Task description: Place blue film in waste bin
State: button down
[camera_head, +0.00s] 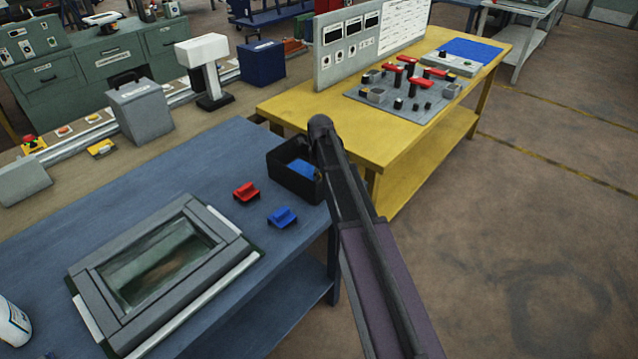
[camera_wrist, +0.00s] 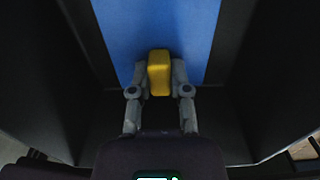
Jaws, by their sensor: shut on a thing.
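The black open-topped waste bin (camera_head: 276,176) stands at the right end of the blue table. The blue film (camera_head: 302,168) shows inside it. In the wrist view the film (camera_wrist: 158,25) is a flat blue strip between the dark bin walls (camera_wrist: 45,75). My gripper (camera_wrist: 159,75) is shut on a small yellow block, which lies against the near end of the film and looks like its grip tab. Whether the film rests on the bin floor I cannot tell. In the head view my arm covers the bin's right side and hides my fingers.
A red clip-like piece (camera_head: 246,192) and a blue one (camera_head: 282,217) lie on the blue table (camera_head: 225,150) near the bin. A grey frame with a glass window (camera_head: 155,265) lies at the front left. A yellow table (camera_head: 300,108) with a control panel stands behind the bin.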

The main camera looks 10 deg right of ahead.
jog(key=shift+f+b, duration=0.4)
jog(key=shift+f, duration=0.25)
jog(key=shift+f, duration=0.1)
jog(key=c, duration=0.6)
grip_release()
jog(key=shift+r, duration=0.2)
notch_tip(320, 180, up, 12)
jog(key=p, duration=1.2)
jog(key=shift+s, duration=0.1)
